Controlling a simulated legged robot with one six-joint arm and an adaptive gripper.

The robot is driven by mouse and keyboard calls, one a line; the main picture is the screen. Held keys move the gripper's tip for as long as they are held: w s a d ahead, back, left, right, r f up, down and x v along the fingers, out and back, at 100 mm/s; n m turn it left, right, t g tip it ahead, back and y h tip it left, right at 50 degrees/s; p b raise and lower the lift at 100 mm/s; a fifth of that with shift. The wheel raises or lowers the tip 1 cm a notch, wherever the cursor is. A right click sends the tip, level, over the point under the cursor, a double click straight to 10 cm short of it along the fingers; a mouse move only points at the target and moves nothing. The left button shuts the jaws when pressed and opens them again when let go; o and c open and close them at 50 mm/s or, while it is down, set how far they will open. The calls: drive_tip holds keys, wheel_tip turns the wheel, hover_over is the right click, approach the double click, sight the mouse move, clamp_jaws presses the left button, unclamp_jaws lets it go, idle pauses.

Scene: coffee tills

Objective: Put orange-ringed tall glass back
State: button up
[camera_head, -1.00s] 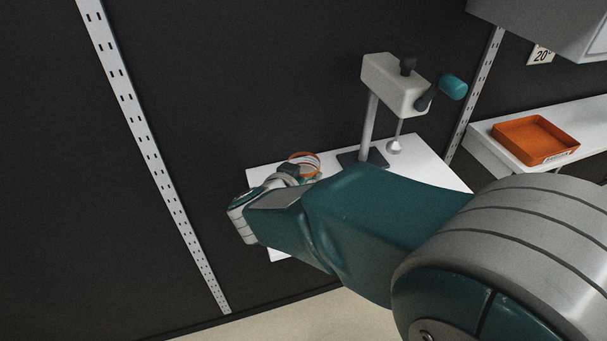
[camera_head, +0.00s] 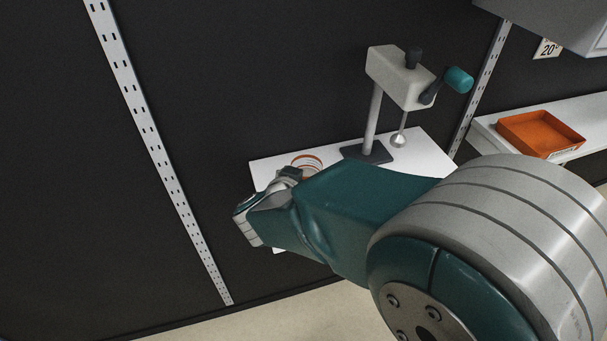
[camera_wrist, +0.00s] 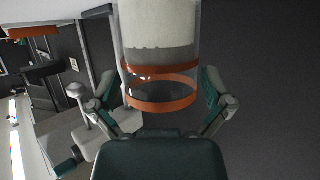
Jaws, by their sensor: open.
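The orange-ringed tall glass (camera_wrist: 160,82) is at the top middle of the wrist view, with a pale filling or surface and orange bands. My gripper (camera_wrist: 160,103) is open, with one finger on each side of the glass. I cannot tell whether either finger touches it. In the head view, the orange ring of the glass (camera_head: 307,157) shows above the white shelf, just behind my gripper (camera_head: 290,174). My arm hides most of the glass there, and whether it rests on the shelf cannot be seen.
A grey and teal hand-cranked stand (camera_head: 400,78) stands on the white shelf (camera_head: 425,152), right of the glass. An orange tray (camera_head: 540,133) is on another shelf at right. A dark wall with a slotted rail (camera_head: 150,135) is behind. Bare shelf shows around the stand.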

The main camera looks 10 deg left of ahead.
drive_tip(key=v, duration=1.2)
drive_tip(key=w+d+r+n+y, duration=0.2)
drive_tip(key=w+d+r+y, duration=0.4)
drive_tip(key=r+y, duration=0.25)
drive_tip(key=s+d+f+g+h, duration=0.3)
drive_tip(key=s+d, duration=0.4)
drive_tip(key=d, duration=0.4)
drive_tip(key=s+d+f+g+h, duration=0.2)
drive_tip(key=s+d, duration=0.5)
drive_tip(key=d, duration=0.5)
drive_tip(key=g+h, duration=0.1)
drive_tip(key=g, duration=0.1)
drive_tip(key=shift+s+d+f+g, duration=0.2)
drive_tip(key=shift+s+f+g, duration=0.1)
drive_tip(key=shift+s+f, duration=0.05)
drive_tip(key=shift+h, duration=0.25)
